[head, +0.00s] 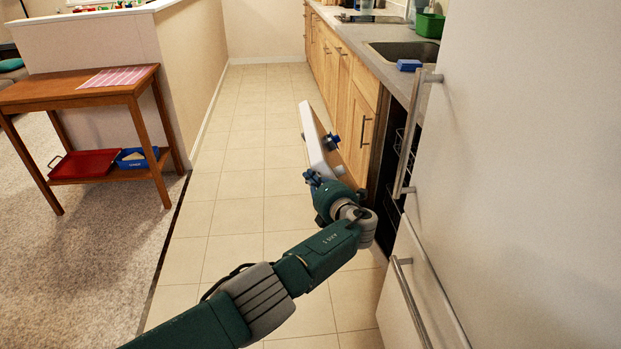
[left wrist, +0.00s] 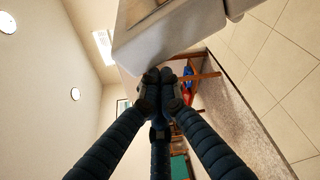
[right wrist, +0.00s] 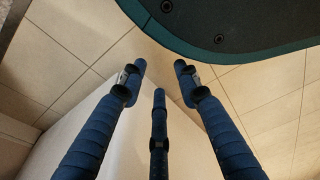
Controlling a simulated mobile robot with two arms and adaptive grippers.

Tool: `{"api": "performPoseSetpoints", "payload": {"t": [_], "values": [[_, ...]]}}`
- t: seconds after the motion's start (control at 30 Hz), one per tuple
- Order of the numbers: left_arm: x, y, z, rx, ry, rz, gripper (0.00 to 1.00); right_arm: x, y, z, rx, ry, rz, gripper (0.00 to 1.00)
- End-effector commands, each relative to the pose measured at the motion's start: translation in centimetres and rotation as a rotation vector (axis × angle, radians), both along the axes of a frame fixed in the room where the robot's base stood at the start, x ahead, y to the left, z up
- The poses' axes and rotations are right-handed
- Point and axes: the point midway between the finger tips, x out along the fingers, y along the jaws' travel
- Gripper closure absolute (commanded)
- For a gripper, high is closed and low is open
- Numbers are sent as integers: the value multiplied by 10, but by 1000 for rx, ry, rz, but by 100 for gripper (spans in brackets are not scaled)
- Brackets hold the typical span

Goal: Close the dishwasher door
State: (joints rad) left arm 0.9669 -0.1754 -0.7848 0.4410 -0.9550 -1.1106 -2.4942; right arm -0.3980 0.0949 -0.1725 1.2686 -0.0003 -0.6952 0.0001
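The dishwasher door (head: 316,145) is a white slab standing part-open and tilted out from the counter front. The dark dishwasher opening with wire racks (head: 402,150) shows to its right. My left gripper (head: 315,178) is at the door's near end, very close to it; contact is not clear. In the left wrist view its fingers (left wrist: 166,75) are together with nothing seen between them, just below a white slab (left wrist: 170,38) that looks like the door. My right gripper (right wrist: 160,75) is spread open and empty in the right wrist view; it does not show in the head view.
A tall white fridge (head: 530,170) with metal handles stands close on the right. Wooden cabinets (head: 360,125) and a sink (head: 405,50) lie beyond. A wooden side table (head: 70,95) is on the left. The tiled floor (head: 235,185) between is clear.

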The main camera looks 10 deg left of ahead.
Motion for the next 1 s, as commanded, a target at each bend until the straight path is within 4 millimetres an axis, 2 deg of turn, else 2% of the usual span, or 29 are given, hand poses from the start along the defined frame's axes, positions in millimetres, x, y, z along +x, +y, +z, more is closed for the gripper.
{"api": "performPoseSetpoints", "payload": {"t": [0.17,0.37,0.8,1.0], "values": [[0,-7,3,-3,-6,-11,100,1,2,0,3,-3,-2,68],[-13,-15,4,-3,-6,-10,100,1,1,0,2,-2,-1,68],[-76,-58,14,-3,0,-4,100,1,1,0,2,-2,-1,68],[-92,-69,17,-4,0,-2,100,1,0,0,1,-1,-1,68]]}}
